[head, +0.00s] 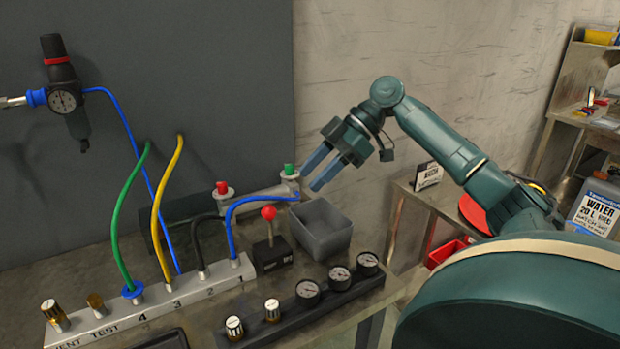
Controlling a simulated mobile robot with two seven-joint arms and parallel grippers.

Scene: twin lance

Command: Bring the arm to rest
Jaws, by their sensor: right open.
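My right arm comes in from the right, dark green, bent at the elbow and reaching to the left. Its gripper (318,172) has two blue-grey fingers that are apart, with nothing between them. The gripper is in the air above the grey bin (322,232), pointing down and to the left. My left gripper does not show.
The bench holds a numbered manifold (155,302) with green, yellow, black and blue hoses, a red-knobbed lever (269,214) and a gauge block (325,297). A regulator (63,100) hangs on the dark panel. A side table (405,190) and a water container (597,207) stand right.

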